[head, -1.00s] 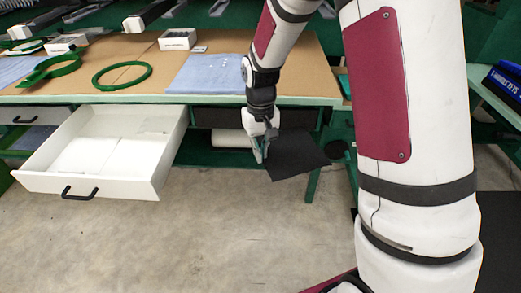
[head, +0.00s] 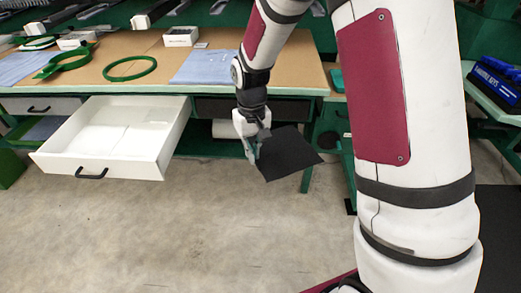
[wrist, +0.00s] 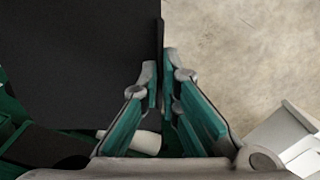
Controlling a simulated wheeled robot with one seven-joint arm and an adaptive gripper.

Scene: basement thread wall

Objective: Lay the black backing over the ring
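My gripper (head: 254,152) is shut on one edge of the black backing (head: 287,155), a flat dark square. It hangs in front of the workbench, below the level of its top. In the wrist view the backing (wrist: 80,60) fills the upper left, its edge between the fingertips (wrist: 164,85). A thin green ring (head: 130,68) lies flat on the bench top, left of my gripper and well apart from it.
A white drawer (head: 140,165) stands open below the bench top, left of my gripper. A blue cloth (head: 205,68) and a small white box (head: 181,37) are on the bench (head: 300,78). Open concrete floor (head: 200,230) lies in front.

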